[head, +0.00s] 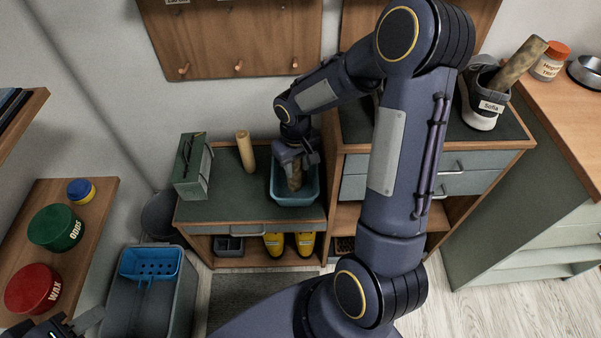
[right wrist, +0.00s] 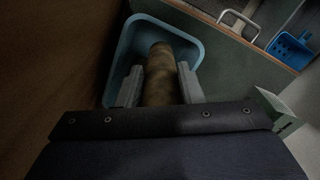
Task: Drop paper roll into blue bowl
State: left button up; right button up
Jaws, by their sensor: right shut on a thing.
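My right gripper (head: 296,160) is shut on a brown, mottled paper roll (head: 295,180). The roll points down into the blue bowl (head: 310,197), a squarish tub on the green-topped cabinet. In the right wrist view the paper roll (right wrist: 159,75) sits between the two fingers, its far end inside the outline of the blue bowl (right wrist: 124,50). I cannot tell whether the roll touches the bowl's bottom. My left gripper (head: 72,326) is partly in view at the bottom left edge, away from the bowl; its jaw opening is unclear.
A cream roll (head: 245,151) stands left of the bowl, beside a green box (head: 192,167). A taller cabinet side stands close on the bowl's right. A blue perforated basket (head: 151,262) is lower left.

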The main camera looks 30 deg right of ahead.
aim_at(298, 190)
jog(key=f, duration=0.3)
jog(key=shift+w+d+f+b, duration=0.15)
jog(key=shift+w+f+b, duration=0.05)
jog(key=shift+f+b, duration=0.2)
jog(key=shift+f+b, duration=0.6)
jog(key=o, duration=1)
jog(key=shift+r, duration=0.1)
